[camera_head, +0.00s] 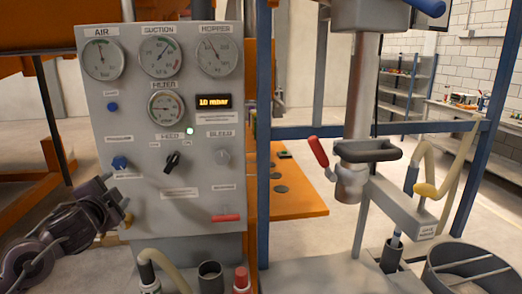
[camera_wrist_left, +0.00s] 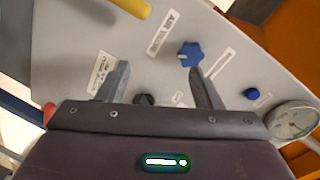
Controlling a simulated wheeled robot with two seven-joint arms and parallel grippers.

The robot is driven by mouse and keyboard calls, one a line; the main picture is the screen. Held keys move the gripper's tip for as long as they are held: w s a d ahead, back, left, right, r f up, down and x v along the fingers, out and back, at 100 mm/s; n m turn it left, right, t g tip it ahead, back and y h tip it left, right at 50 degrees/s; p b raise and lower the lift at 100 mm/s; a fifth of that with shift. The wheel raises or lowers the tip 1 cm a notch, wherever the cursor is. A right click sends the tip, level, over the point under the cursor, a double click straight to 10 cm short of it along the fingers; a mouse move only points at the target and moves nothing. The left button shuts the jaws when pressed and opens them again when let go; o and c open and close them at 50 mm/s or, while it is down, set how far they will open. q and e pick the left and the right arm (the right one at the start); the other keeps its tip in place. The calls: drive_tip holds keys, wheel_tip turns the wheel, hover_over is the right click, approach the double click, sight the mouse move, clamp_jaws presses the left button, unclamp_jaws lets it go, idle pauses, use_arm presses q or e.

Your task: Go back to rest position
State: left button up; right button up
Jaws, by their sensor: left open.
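My left gripper (camera_head: 121,203) is at the lower left of the head view, in front of the lower left part of the grey control panel (camera_head: 140,215). In the left wrist view its two fingers (camera_wrist_left: 158,82) are spread apart with nothing held between them. The panel face (camera_wrist_left: 110,35) lies beyond the fingers. A blue star-shaped knob (camera_wrist_left: 190,53) appears near the tip of one finger; I cannot tell whether they touch. My right gripper is not in view.
The panel carries several gauges (camera_head: 159,57), a black selector (camera_head: 172,162) and a red handle (camera_head: 226,218). Below stand a hose (camera_head: 165,262), a dark cup (camera_head: 211,275) and a red-capped item (camera_head: 241,278). A blue frame post (camera_head: 263,130) and red-handled valve (camera_head: 318,152) stand to the right.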

use_arm(q)
drive_tip(key=s+d+f+n+g, duration=0.1)
drive_tip(key=s+d+f+g, duration=0.1)
drive_tip(key=s+d+f, duration=0.35)
drive_tip(key=s+d+f+n+g+h, duration=0.1)
drive_tip(key=s+d+f+g, duration=0.1)
drive_tip(key=f, duration=0.6)
drive_tip(key=s+d+f+n+g, duration=0.1)
drive_tip(key=s+d+f+n, duration=0.2)
drive_tip(key=f, duration=0.4)
drive_tip(key=s+d+f+n+g+h, duration=0.1)
drive_tip(key=s+d+f+g, duration=0.25)
drive_tip(key=s, duration=0.35)
drive_tip(key=s+d+f+n+g+h, duration=0.1)
drive_tip(key=s+d+f+g, duration=0.1)
drive_tip(key=s+d, duration=0.35)
drive_tip(key=s+d+f+n+g+h, duration=0.1)
drive_tip(key=s+d+f+n+g, duration=0.15)
drive_tip(key=s, duration=0.65)
wheel_tip(320, 180, down, 29)
drive_tip(key=a+m, duration=0.1)
drive_tip(key=s+a+f+g, duration=0.1)
drive_tip(key=s+f, duration=0.9)
drive_tip(key=s+a+f+g, duration=0.1)
drive_tip(key=s+a+f, duration=0.1)
drive_tip(key=s+f, duration=0.8)
drive_tip(key=shift+s+a, duration=0.3)
